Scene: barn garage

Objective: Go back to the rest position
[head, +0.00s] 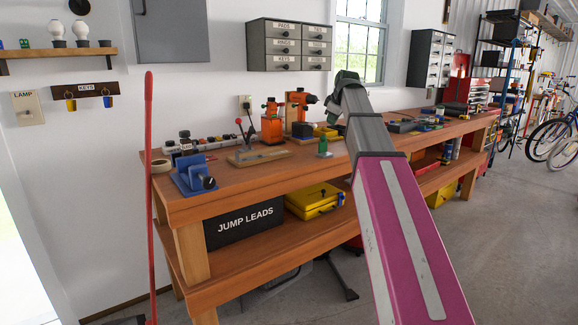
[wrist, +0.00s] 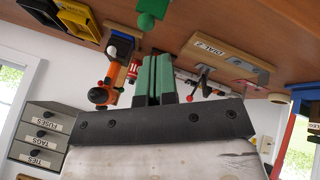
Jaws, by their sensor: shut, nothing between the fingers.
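My gripper (wrist: 153,78) shows in the wrist view with its two green fingers side by side, shut and empty. The wrist view is upside down, with the bench top across its upper part. In the head view my magenta and grey arm reaches up over the wooden workbench (head: 240,183). Its far end is in front of the wall below the window, and the fingers cannot be made out there.
On the bench are a blue vise-like block (head: 190,178), a toggle clamp on a board (head: 258,155), orange tools (head: 271,125) and a small green piece (head: 323,147). A red pole (head: 149,200) stands at the front left. Drawer cabinets (head: 288,45) hang behind.

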